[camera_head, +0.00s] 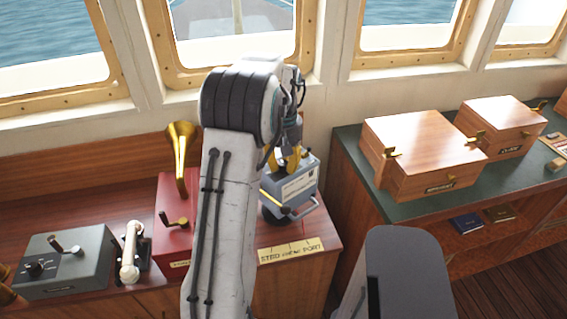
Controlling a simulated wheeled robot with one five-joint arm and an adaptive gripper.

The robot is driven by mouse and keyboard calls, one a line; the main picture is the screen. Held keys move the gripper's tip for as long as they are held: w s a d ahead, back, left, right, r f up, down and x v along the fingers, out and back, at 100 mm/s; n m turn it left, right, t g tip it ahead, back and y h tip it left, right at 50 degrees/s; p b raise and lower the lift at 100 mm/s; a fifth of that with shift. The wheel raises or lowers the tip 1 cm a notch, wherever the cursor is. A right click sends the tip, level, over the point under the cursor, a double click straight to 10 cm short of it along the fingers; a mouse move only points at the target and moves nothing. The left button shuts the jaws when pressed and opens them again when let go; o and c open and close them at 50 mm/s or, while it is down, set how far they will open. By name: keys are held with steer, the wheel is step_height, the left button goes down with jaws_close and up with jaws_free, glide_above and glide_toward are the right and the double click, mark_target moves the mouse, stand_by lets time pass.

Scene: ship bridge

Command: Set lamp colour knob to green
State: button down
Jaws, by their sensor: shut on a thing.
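A grey-blue box-shaped unit (296,188) with a pale label and a lever with a ball end stands on the wooden console, partly behind my arm. My gripper (291,160) is at the top of this unit, with its yellow fingers pointing down. It is shut on a small part there, which the fingers hide, so I cannot tell its shape or setting. A dark round knob (37,268) sits on the front of a grey box (75,262) at the far left, well apart from my gripper. No colour marking is readable on either unit.
A red box (174,215) with a brass horn (181,150) and a white handset (130,252) stand left of my arm. A plate (291,249) marked STBD and PORT is on the console front. Wooden boxes (425,150) stand on the green-topped counter (352,150) at right.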

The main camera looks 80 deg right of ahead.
mark_target(283, 163)
steer(key=m, duration=0.5)
steer(key=shift+a+f+m, duration=0.2)
steer(key=shift+m, duration=0.1)
steer(key=m, duration=0.5)
stand_by(0.5)
steer(key=c, duration=0.9)
jaws_free()
steer(key=shift+d+r, duration=0.1)
steer(key=shift+c, duration=0.2)
steer(key=shift+r, duration=0.15)
step_height(283, 163, up, 12)
